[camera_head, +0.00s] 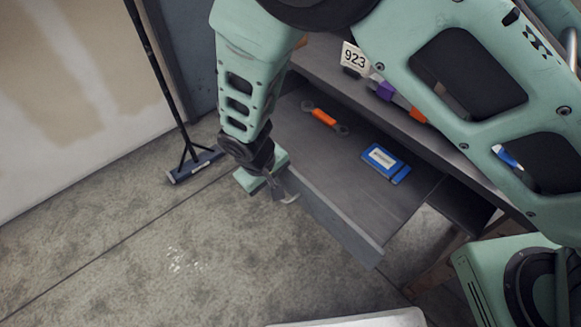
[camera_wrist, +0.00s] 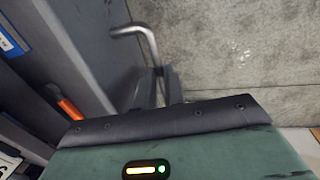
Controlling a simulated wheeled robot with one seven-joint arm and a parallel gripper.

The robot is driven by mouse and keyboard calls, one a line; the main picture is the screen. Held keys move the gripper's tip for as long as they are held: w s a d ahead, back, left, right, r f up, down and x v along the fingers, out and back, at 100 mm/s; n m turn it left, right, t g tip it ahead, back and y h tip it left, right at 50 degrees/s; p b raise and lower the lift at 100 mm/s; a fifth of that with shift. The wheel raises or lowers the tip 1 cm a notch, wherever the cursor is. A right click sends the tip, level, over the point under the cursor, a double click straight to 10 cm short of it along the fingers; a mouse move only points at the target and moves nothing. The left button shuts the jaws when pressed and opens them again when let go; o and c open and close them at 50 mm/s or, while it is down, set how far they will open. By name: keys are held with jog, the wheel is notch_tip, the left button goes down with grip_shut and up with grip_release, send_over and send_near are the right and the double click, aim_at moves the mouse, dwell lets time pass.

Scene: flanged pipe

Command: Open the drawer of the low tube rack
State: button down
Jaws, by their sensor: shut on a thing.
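The drawer's grey front panel (camera_head: 335,222) stands well out from the rack (camera_head: 320,58), and the drawer's inside shows from above. Its metal bar handle (camera_head: 290,199) is on the outer face, at the end near my gripper (camera_head: 276,188). My gripper is shut on the handle. In the wrist view the handle (camera_wrist: 133,29) bends out from the drawer front (camera_wrist: 85,45) and runs down to my gripper's fingers (camera_wrist: 158,88). The exact contact between fingers and handle is partly hidden by the gripper body.
An orange-handled tool (camera_head: 324,117) and a blue box (camera_head: 385,160) lie in the drawer. A broom (camera_head: 194,164) stands on the floor by the wall at the left. A sign reading 923 (camera_head: 355,58) is on the rack. The concrete floor (camera_head: 150,255) before the drawer is clear.

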jog(key=shift+s+a, duration=0.55)
jog(key=shift+a, duration=0.2)
jog(key=shift+s+a, duration=0.5)
jog(key=shift+a, duration=0.2)
jog(key=c, duration=1.5)
grip_release()
jog(key=shift+r, duration=0.1)
notch_tip(320, 180, up, 17)
jog(key=s+a+p, duration=0.1)
jog(key=s+a, duration=0.1)
jog(key=shift+a, duration=0.35)
